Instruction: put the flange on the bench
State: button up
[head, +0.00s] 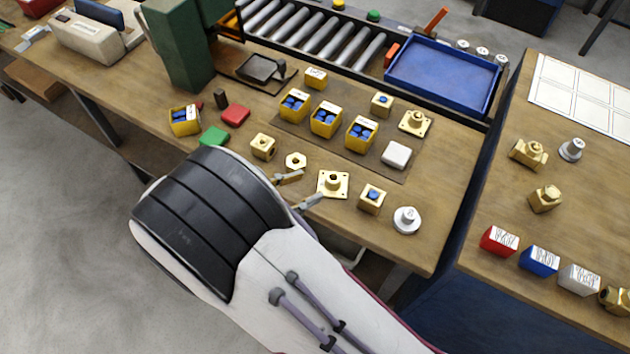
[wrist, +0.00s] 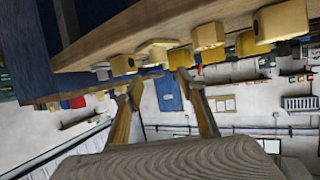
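A square brass flange (head: 333,184) with a round raised hub and corner holes lies flat near the front edge of the wooden bench (head: 440,215). A second similar brass flange (head: 415,122) sits farther back on a grey mat. My gripper (head: 307,186) is open, with its fingertips low at the bench's front edge, just left of the nearer flange. In the wrist view my gripper (wrist: 160,78) has its two fingers spread, with nothing visibly held between them. Whether a fingertip touches the flange I cannot tell.
A brass hex nut (head: 296,161) lies just behind the fingers. A brass block with a blue centre (head: 372,199) and a white-grey round part (head: 407,220) stand right of the flange. Yellow bins (head: 326,119) hold blue parts. A blue tray (head: 443,75) lies behind. A second table (head: 570,205) is at right.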

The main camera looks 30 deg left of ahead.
jog(key=shift+v, duration=1.2)
jog(key=shift+w, duration=0.1)
jog(key=w+a+r+y, duration=0.3)
jog(key=w+r+y, duration=0.3)
jog(key=w+r, duration=0.85)
jog(key=w+d+r+n+g+y, duration=0.25)
jog(key=w+d+r+y, duration=0.3)
jog(key=d+r, duration=0.45)
jog(key=s+d+r+n+g, duration=0.1)
jog(key=s+d+r, duration=0.15)
jog(key=d, duration=0.45)
jog(key=s+d+r+n, duration=0.2)
jog(key=s+d, duration=0.2)
jog(key=d, duration=0.2)
jog(key=s+d+f+g+h, duration=0.1)
jog(key=s+d+f+h, duration=0.2)
jog(key=s+d, duration=0.5)
jog(key=s+d+f+m+g+h, duration=0.1)
jog(key=s+d+f+g+h, duration=0.1)
jog(key=s+d, duration=0.7)
jog(key=d+f+h, duration=0.1)
jog(key=d, duration=0.4)
jog(key=shift+s+d+f, duration=0.15)
jog(key=shift+s+f, duration=0.1)
